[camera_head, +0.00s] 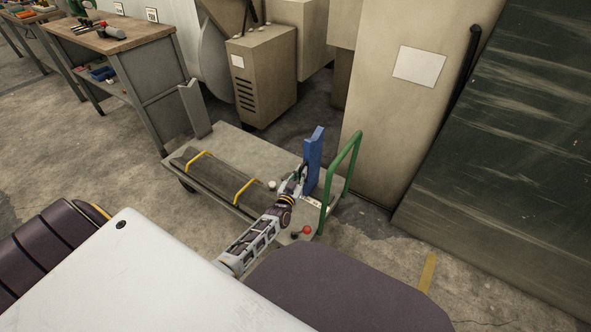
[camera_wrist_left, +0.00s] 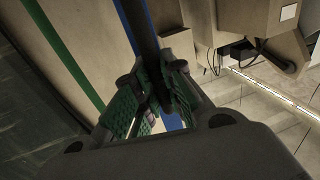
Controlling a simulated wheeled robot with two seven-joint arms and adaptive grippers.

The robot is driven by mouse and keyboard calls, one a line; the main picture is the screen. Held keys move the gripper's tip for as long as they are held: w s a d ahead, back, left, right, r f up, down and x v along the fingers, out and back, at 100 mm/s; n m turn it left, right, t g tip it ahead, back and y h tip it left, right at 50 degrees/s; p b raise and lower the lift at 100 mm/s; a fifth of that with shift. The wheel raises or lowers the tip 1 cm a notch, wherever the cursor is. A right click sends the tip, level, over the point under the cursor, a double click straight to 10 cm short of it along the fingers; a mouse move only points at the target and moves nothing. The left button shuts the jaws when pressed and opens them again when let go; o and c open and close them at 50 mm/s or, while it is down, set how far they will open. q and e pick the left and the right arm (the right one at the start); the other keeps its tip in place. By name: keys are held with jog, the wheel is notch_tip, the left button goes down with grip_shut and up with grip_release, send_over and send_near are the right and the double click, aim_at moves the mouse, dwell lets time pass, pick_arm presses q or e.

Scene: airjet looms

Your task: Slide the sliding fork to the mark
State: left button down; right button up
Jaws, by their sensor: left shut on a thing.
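The blue upright fork (camera_head: 313,158) stands on the right part of a low grey cart (camera_head: 235,144), close to the cart's green handle (camera_head: 344,178). My left gripper (camera_head: 300,176) is at the blue fork's near side, low on it, and is shut on it. In the left wrist view, the green-padded fingers (camera_wrist_left: 155,98) close around a dark upright bar with a blue face (camera_wrist_left: 140,30). A small white strip with dark marks (camera_head: 312,202) lies on the cart beside the fork's foot; I cannot tell whether it is the mark. My right gripper is not in view.
A grey upright (camera_head: 194,110) stands at the cart's left end. Yellow handles (camera_head: 246,190) rise from a dark tray along the near side. A red knob (camera_head: 307,230) sits at the near right corner. Beige cabinets (camera_head: 262,75) stand behind; a workbench (camera_head: 110,35) is at left.

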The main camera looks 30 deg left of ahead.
pick_arm(q)
jog(key=shift+d, duration=0.15)
jog(key=c, duration=1.5)
grip_release()
jog(key=shift+s, duration=0.15)
jog(key=s+d, duration=0.1)
jog(key=s, duration=1)
jog(key=shift+s+d, duration=0.2)
jog(key=shift+s, duration=0.15)
jog(key=shift+d, duration=0.1)
